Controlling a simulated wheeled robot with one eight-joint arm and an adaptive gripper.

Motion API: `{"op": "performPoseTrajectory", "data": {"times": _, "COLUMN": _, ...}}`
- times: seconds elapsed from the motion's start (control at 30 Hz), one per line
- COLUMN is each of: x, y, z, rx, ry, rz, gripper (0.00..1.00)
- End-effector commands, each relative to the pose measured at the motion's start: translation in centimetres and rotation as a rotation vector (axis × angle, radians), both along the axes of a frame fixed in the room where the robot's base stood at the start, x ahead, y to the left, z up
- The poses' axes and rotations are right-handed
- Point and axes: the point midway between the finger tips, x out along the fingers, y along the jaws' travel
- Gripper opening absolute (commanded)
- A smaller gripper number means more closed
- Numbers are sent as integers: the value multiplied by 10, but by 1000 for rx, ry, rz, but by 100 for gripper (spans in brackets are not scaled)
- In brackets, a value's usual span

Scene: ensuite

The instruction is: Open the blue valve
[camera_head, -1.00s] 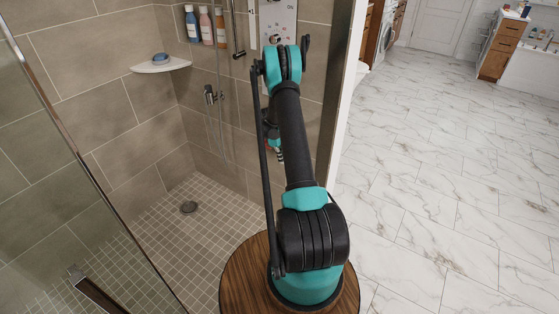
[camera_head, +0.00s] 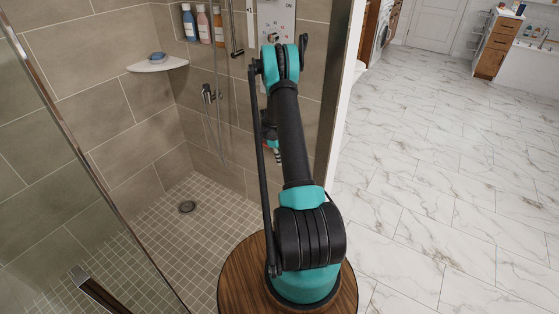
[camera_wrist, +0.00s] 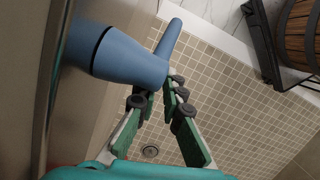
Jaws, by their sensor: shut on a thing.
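The blue valve (camera_wrist: 128,58) shows large in the wrist view. It has a thick tapered body with a dark ring and a thinner lever (camera_wrist: 168,38) pointing up and right. My gripper (camera_wrist: 160,92), with green finger pads, is at the end of the blue body, its fingertips close together on it. It is shut on the valve; the exact contact is partly hidden by the body. In the head view my arm hides the valve, and little of the gripper shows.
The tiled shower floor (camera_head: 150,235) is clear around the drain (camera_head: 187,207). A glass panel (camera_head: 60,190) stands at left. A corner shelf (camera_head: 158,65) holds a blue item, and bottles (camera_head: 203,25) stand above. The wall edge (camera_head: 345,90) is right of my arm; open marble floor lies beyond.

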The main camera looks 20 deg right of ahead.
Motion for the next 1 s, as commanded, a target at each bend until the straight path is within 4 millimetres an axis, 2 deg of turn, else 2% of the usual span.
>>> {"op": "performPoseTrajectory", "data": {"times": 0.03, "x": -13, "y": -17, "z": 2, "rx": -18, "ry": 19, "rz": -24, "gripper": 0}}
{"op": "performPoseTrajectory", "data": {"times": 0.3, "x": -20, "y": -20, "z": 3, "rx": -17, "ry": 18, "rz": -25, "gripper": 0}}
{"op": "performPoseTrajectory", "data": {"times": 1.0, "x": -20, "y": -20, "z": 4, "rx": -18, "ry": 18, "rz": -27, "gripper": 0}}
